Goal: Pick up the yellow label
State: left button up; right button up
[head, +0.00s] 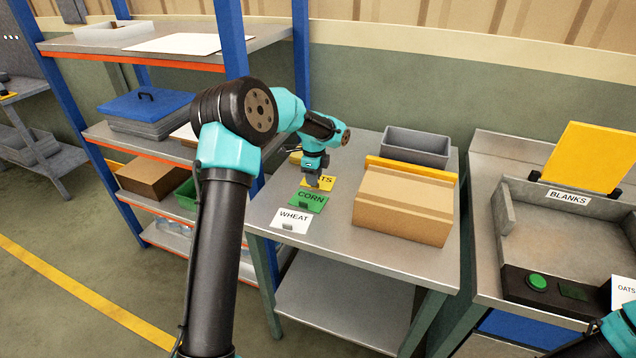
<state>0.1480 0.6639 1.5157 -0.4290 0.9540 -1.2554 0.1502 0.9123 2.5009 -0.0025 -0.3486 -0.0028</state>
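The yellow label (327,182) lies on the metal table behind the green CORN label, its text partly hidden so that only "TS" shows. My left gripper (314,183) points down at the left part of the yellow label, over or touching it. The fingers are small and dark, and I cannot tell whether they are open or shut on it. A green CORN label (309,202) and a white WHEAT label (294,217) lie in front, each with a small grey tab. Part of my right arm shows at the bottom right corner; its gripper is not in view.
A cardboard box (405,212) and a grey bin (417,148) stand right of the labels. Another yellow piece (295,158) lies behind my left wrist. A shelf rack (240,40) stands left. A BLANKS station (560,225) stands right, with a white OATS label (625,292).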

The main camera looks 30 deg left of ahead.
pick_arm(q)
notch_tip(320, 180, down, 2)
jog(key=shift+f, duration=0.1)
dwell(0.4)
grip_shut()
